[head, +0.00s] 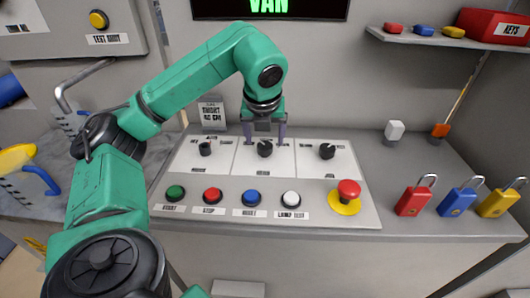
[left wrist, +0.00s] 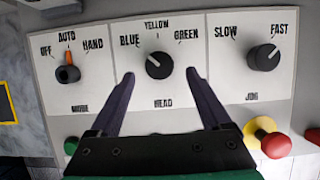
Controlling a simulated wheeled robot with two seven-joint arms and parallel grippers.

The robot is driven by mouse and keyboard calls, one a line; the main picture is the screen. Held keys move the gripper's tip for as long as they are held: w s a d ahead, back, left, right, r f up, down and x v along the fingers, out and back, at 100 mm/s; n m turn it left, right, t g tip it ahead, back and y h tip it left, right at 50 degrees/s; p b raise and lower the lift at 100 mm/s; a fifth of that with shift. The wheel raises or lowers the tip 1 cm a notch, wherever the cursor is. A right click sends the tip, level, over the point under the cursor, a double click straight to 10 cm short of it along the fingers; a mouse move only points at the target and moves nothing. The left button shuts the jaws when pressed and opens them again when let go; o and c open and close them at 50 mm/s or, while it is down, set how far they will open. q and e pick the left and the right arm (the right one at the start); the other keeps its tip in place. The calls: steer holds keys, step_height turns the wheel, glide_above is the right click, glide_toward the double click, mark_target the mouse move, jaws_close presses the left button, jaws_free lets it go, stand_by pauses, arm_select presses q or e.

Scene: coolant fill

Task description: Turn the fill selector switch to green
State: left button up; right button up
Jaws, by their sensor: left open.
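The selector switch with blue, yellow and green positions is the middle black knob (head: 264,150) on the white panel. In the left wrist view this knob (left wrist: 159,65) has its white mark toward the upper left, on the blue side. The label below it seems to read HEAD. My left gripper (head: 264,131) is open, its two fingers pointing down at the knob. In the left wrist view the fingertips of my left gripper (left wrist: 160,75) lie one on each side of the knob, with visible gaps; I cannot tell how far above the panel they are. My right gripper is not in view.
The mode knob (head: 205,149) is at left and the jog knob (head: 327,151) at right. In front are green (head: 175,193), red (head: 213,195), blue (head: 251,198) and white (head: 290,199) buttons and an emergency stop (head: 347,192). Padlocks (head: 416,198) stand at right.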

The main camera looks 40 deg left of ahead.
mark_target(265, 146)
arm_select(q)
steer(key=x, duration=0.3)
steer(key=shift+s, duration=0.1)
steer(key=shift+w+a+f, duration=0.1)
steer(key=shift+w+f, duration=0.1)
steer(key=shift+f, duration=0.15)
steer(key=shift+c, duration=0.3)
jaws_close()
